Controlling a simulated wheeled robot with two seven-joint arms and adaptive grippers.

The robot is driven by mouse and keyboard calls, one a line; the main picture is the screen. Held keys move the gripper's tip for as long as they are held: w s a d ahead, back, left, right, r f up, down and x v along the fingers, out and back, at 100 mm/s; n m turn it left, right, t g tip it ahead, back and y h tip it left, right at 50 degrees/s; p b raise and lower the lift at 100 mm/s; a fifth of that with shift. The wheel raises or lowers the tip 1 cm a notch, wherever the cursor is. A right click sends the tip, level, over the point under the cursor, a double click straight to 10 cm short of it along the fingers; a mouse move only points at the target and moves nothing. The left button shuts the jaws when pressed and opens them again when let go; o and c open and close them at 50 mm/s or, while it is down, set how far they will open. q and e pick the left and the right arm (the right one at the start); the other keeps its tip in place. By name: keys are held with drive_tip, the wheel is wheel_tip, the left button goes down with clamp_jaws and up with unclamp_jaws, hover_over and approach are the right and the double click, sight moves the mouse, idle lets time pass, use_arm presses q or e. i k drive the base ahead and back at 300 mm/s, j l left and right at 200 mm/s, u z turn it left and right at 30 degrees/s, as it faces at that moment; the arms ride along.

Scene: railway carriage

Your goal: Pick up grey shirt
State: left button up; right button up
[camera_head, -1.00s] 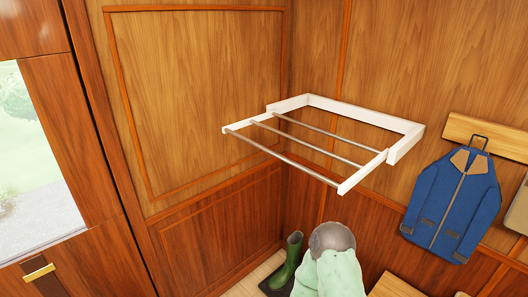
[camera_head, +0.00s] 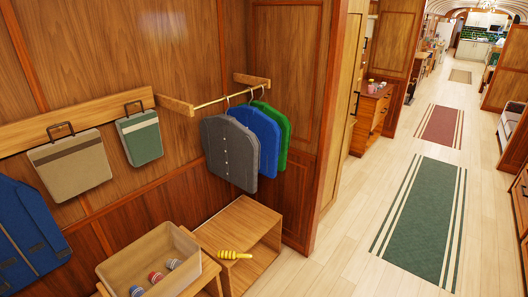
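The grey shirt (camera_head: 230,152) hangs from a brass rail (camera_head: 232,93) between two wooden brackets on the panelled wall. It is dark grey with a column of pale buttons and is the nearest garment on the rail. A blue garment (camera_head: 268,140) and a green garment (camera_head: 284,122) hang behind it, partly covered by it. Neither of my grippers shows in this view.
A blue jacket (camera_head: 28,235), a beige bag (camera_head: 70,168) and a green bag (camera_head: 140,137) hang left. The floor (camera_head: 350,225) at right is open.

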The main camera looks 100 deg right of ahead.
sight(233, 151)
drive_tip(key=z, duration=3.25)
drive_tip(key=u, duration=0.5)
drive_tip(key=i+l, duration=0.05)
